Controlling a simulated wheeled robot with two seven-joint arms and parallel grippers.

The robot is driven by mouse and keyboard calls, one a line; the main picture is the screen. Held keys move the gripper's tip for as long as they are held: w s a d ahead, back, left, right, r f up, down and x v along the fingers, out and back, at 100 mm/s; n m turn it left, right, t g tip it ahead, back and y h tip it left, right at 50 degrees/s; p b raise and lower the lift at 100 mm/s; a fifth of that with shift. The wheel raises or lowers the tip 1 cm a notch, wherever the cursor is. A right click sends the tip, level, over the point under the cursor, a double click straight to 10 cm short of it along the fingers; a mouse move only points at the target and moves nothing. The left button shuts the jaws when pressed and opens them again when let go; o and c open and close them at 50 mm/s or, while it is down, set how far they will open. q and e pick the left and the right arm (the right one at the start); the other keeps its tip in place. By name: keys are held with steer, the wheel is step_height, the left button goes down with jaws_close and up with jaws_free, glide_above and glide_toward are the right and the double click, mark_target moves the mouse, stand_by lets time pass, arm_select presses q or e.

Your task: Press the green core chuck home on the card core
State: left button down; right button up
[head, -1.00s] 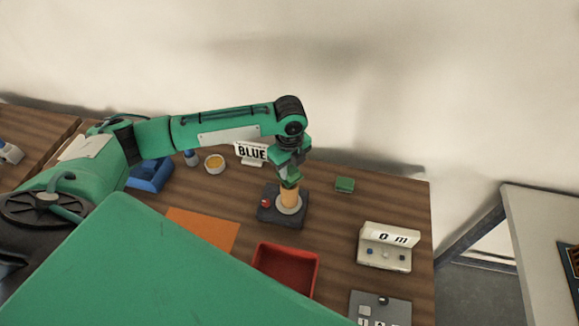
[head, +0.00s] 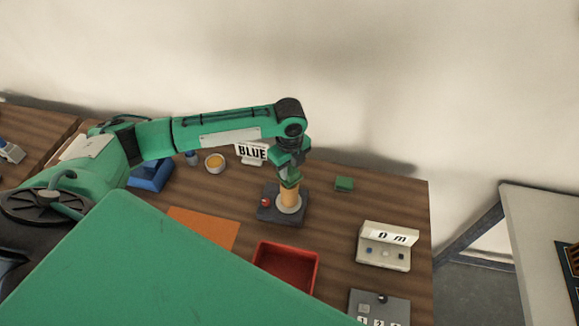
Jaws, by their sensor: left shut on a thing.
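The card core (head: 289,198) is a tan cylinder standing upright on a pale round flange on a dark base (head: 268,214) with a red button. My left gripper (head: 289,179) is directly above the core, pointing down, and is shut on the green core chuck (head: 290,184). The chuck is at the top of the core and mostly hidden by the fingers. I cannot tell whether it is fully seated. My right gripper is not in view.
A red tray (head: 286,266), an orange sheet (head: 203,229), a green block (head: 344,184) and a white display box (head: 385,247) lie around the base.

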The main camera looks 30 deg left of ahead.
arm_select(q)
steer(key=shift+f+b, duration=0.3)
steer(key=shift+f, duration=0.9)
steer(key=c, duration=1.1)
jaws_free()
steer(key=shift+o, duration=0.2)
steer(key=shift+r, duration=0.1)
step_height(320, 180, up, 14)
steer(key=b, duration=0.4)
steer(key=shift+f, duration=0.2)
